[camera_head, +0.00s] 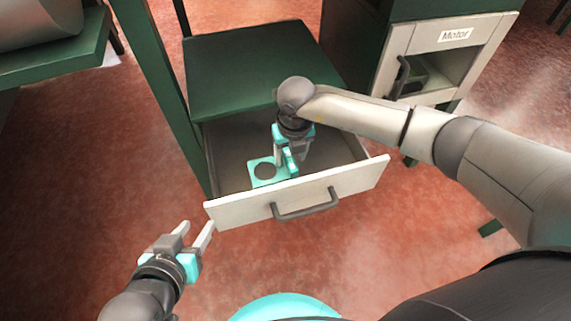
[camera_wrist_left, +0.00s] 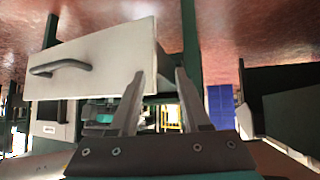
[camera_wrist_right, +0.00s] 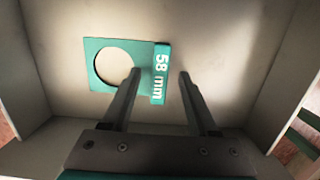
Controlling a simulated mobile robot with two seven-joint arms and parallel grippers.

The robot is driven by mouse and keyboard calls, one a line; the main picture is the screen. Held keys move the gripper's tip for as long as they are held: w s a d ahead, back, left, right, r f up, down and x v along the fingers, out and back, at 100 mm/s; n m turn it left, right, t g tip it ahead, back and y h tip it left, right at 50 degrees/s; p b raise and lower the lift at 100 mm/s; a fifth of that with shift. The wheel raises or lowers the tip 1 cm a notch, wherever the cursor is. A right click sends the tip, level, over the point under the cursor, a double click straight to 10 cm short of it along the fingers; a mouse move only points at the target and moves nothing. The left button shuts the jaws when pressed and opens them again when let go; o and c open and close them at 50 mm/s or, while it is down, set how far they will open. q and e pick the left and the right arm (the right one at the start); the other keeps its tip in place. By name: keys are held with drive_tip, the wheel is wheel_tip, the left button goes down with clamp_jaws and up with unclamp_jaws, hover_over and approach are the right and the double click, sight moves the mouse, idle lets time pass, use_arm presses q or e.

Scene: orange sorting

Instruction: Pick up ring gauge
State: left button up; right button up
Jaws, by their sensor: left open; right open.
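The ring gauge (camera_wrist_right: 113,66) is a flat teal plate with a round hole and a raised teal bar marked "58 mm". It lies on the floor of the open drawer, and in the head view its plate (camera_head: 264,173) shows below my right gripper (camera_head: 284,162). In the right wrist view the open fingers of my right gripper (camera_wrist_right: 158,80) stand on either side of the marked bar, with the left finger overlapping the plate near the hole. I cannot tell whether they touch it. My left gripper (camera_head: 195,236) is open and empty, outside the drawer to its lower left.
The drawer (camera_head: 345,184) has a white front with a dark handle (camera_head: 305,209) and walls around my right gripper. A green tabletop (camera_head: 255,68) lies above it. A cabinet labelled "Motor" (camera_head: 455,35) stands at the right. Red floor (camera_head: 215,290) is clear near my left gripper.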

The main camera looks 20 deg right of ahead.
drive_tip(key=shift+f, duration=0.2)
drive_tip(key=shift+c, duration=0.2)
clamp_jaws()
idle(0.4)
